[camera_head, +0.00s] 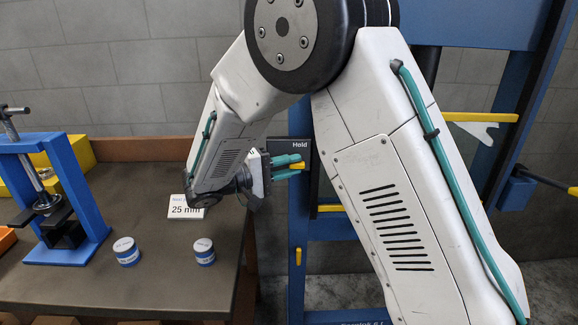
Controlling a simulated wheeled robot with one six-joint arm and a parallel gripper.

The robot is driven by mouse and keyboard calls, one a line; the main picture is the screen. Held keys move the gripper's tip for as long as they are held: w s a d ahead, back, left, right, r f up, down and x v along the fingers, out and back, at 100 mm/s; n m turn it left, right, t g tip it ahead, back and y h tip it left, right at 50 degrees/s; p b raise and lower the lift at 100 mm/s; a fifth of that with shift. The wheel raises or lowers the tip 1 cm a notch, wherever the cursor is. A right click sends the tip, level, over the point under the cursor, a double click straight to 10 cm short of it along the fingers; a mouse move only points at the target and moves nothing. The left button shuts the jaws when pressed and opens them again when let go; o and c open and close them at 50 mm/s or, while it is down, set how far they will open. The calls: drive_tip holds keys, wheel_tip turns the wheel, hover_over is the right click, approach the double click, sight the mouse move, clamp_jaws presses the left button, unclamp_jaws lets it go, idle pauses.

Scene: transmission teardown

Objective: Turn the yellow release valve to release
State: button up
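My gripper (290,167) has teal fingers and reaches right to a dark panel (302,146) on the blue press frame. The panel reads "Hold". A small yellow lever (298,166), which looks like the release valve, shows between the fingertips and points sideways. The fingers lie close above and below it, but I cannot tell whether they grip it. My arm hides part of the panel and the valve's mount. A second small yellow piece (299,257) stands upright lower on the blue frame.
A workbench (145,285) at left holds a small blue press (70,170), two blue-and-white jars (126,252) (204,252) and a "25 mm" card (178,208). The tall blue frame (515,90) with yellow bars (480,117) stands behind my arm at right.

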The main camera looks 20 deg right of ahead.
drive_tip(key=shift+o, duration=0.7)
drive_tip(key=a, duration=0.7)
drive_tip(key=shift+s+a, duration=0.3)
drive_tip(key=shift+a, duration=0.1)
drive_tip(key=shift+f, duration=0.1)
